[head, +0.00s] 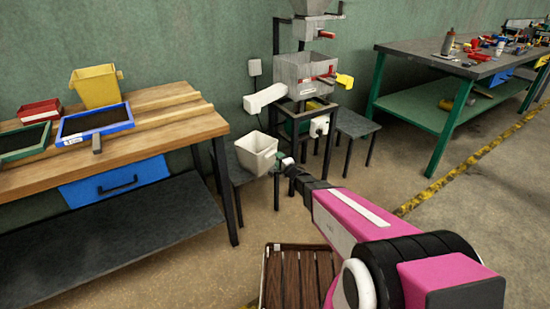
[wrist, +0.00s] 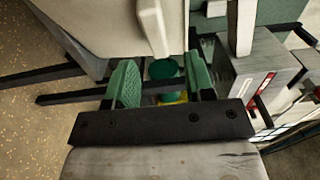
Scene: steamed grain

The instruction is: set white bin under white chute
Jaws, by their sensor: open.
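The white bin (head: 255,155) appears upright on a dark low stool, below the white chute (head: 265,98), which slants out left from the machine. My gripper (head: 286,163) is at the bin's right side. In the wrist view the bin (wrist: 95,22) fills the upper left, and a pale upright part (wrist: 152,28), seemingly of the bin, reaches down near the gap between my green fingers. My gripper (wrist: 163,85) is open there, and I see no clear grip on the bin. Exact contact is hidden.
The grey machine (head: 305,75) has a yellow chute (head: 345,80) at right and a white lower spout (head: 320,127). Another stool (head: 357,122) stands right of it. A wooden workbench (head: 165,125) is at left. A slatted pallet (head: 300,280) lies in front.

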